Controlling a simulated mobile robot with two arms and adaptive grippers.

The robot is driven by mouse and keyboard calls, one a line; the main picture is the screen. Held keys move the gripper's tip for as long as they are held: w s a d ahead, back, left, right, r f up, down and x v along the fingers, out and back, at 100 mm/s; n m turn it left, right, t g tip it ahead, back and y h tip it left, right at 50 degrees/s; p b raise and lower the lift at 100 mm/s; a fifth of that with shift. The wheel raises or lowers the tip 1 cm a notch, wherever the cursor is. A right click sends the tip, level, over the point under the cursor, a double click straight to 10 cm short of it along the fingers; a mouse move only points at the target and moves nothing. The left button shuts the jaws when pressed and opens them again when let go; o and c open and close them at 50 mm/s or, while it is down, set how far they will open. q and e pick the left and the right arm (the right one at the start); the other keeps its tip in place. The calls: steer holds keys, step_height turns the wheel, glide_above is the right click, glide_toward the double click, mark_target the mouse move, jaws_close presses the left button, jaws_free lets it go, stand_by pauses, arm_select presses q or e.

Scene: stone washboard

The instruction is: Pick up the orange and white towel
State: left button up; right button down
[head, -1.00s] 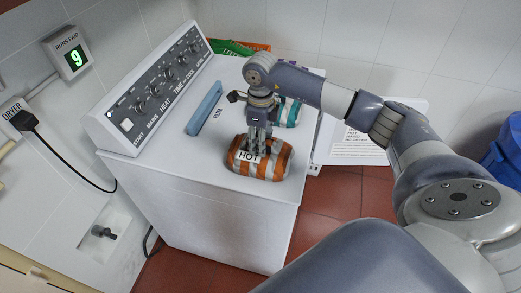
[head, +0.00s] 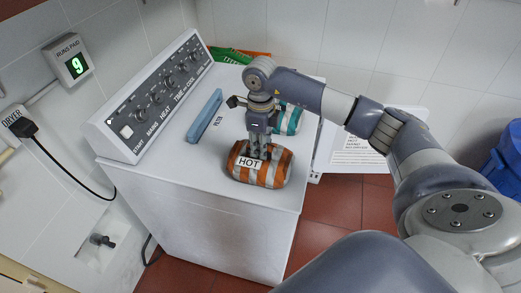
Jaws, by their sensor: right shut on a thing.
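The orange and white towel (head: 270,172) is a rolled, striped bundle with a label reading HOT. It lies on the white top of the dryer (head: 205,165), near its front edge. My right gripper (head: 257,157) points down over the towel, with its fingers shut on the towel's upper back side. The fingertips are partly hidden against the towel. The towel seems to rest on the dryer top; I cannot tell if there is any gap under it. My left gripper is not in view.
A teal and white rolled towel (head: 289,119) lies just behind my right gripper. A blue bar (head: 204,115) marks the filter on the dryer top. The control panel (head: 160,97) rises at the left. A green and orange item (head: 232,52) sits behind. A blue bin (head: 505,160) stands far right.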

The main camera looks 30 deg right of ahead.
steer(key=shift+w+r, duration=0.1)
steer(key=shift+r, duration=0.35)
steer(key=shift+s+r+b, duration=0.25)
steer(key=shift+r+b, duration=0.7)
steer(key=s+a+r+b, duration=0.1)
steer(key=s+b, duration=0.4)
steer(key=s, duration=1)
steer(key=shift+s+a+r+b, duration=0.3)
steer(key=shift+s, duration=0.05)
